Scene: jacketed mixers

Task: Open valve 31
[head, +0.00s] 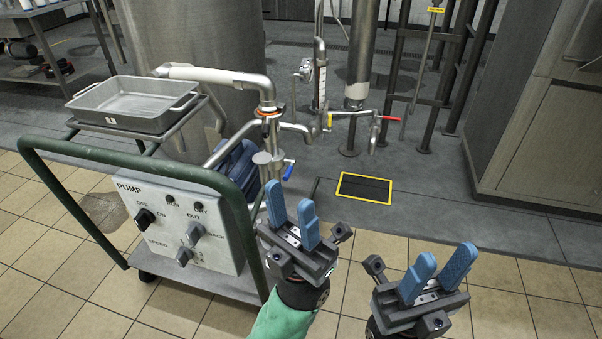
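I cannot read any valve number, so I cannot tell which valve is 31. A valve with a red lever (390,118) sits on the pipe outlet right of the centre, its lever lying about level. A valve with a blue lever (288,171) is on the pump cart's pipework. My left gripper (291,196) is open and empty, in front of the cart's right end and below the blue lever in the picture. My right gripper (447,253) is open and empty at the lower right, well apart from both levers.
The pump cart (180,222) with its green rail and control box fills the left. A metal tray (135,100) sits on top. A yellow-edged floor drain (364,188) lies ahead. A cabinet (525,130) stands at the right. The tiled floor between is clear.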

